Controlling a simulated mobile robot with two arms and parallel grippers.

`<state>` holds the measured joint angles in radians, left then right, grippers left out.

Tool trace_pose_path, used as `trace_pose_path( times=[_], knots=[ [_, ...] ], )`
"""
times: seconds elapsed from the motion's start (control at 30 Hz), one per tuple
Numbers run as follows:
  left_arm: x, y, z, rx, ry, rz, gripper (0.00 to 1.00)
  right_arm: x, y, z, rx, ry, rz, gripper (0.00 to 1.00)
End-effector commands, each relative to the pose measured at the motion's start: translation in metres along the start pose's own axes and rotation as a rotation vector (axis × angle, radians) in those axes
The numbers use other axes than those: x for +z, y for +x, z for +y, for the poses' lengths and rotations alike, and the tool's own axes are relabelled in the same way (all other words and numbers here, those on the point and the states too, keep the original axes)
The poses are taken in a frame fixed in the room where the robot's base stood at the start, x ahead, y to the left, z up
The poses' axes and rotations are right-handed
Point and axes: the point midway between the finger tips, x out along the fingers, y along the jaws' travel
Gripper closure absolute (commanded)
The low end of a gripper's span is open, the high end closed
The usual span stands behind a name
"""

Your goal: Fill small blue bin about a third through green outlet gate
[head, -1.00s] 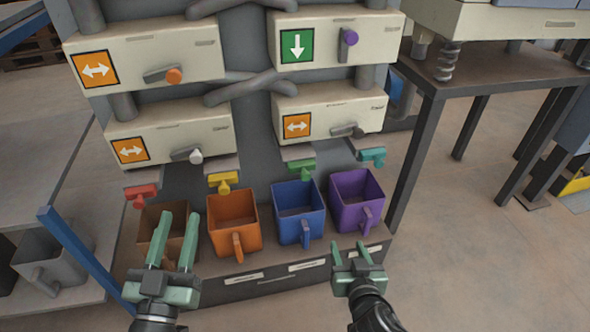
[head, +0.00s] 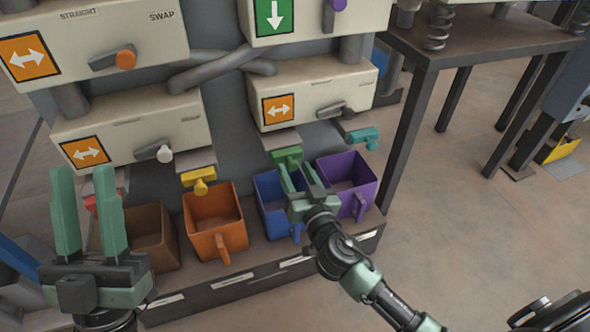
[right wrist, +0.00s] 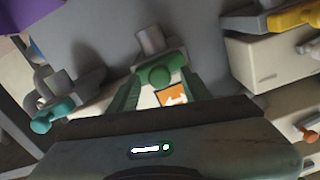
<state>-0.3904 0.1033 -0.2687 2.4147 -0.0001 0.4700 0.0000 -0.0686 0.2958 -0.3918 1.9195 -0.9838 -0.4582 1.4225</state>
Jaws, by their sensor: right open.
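The small blue bin (head: 268,192) stands on the low shelf between the orange and purple bins, partly hidden by my right arm. The green outlet gate (head: 286,155) has a green handle above the blue bin. My right gripper (head: 295,170) is open just in front of this handle. In the right wrist view the green gate's round knob (right wrist: 160,74) lies between the two open fingers; I cannot tell whether they touch it. My left gripper (head: 86,172) is open and empty, in front of the brown bin at the left.
A brown bin (head: 152,240), an orange bin (head: 213,220) and a purple bin (head: 345,176) share the shelf. Yellow (head: 200,178), red and teal (head: 363,138) gate handles hang nearby. Above are cream valve boxes with levers.

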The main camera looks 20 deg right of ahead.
Motion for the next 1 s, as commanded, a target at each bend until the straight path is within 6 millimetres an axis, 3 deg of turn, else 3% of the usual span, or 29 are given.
trace_pose_path(
  times=[0.37, 0.53, 0.57, 1.0],
  knots=[
    [-0.0008, -0.0002, 0.0003, 0.000, -0.001, 0.004, 0.64, 0.0002, 0.0068, 0.0004, 0.001, -0.001, -0.001, 0.52],
    [-0.0009, -0.0002, 0.0004, 0.001, -0.001, 0.004, 0.64, 0.0001, 0.0067, 0.0004, 0.001, -0.001, -0.001, 0.96],
    [-0.0009, -0.0002, 0.0004, 0.001, -0.001, 0.005, 0.64, 0.0001, 0.0067, 0.0004, 0.001, -0.001, -0.001, 1.00],
    [-0.0008, -0.0002, 0.0004, 0.001, -0.001, 0.005, 0.64, 0.0000, 0.0067, 0.0005, 0.002, -0.001, 0.000, 1.00]
  ],
)
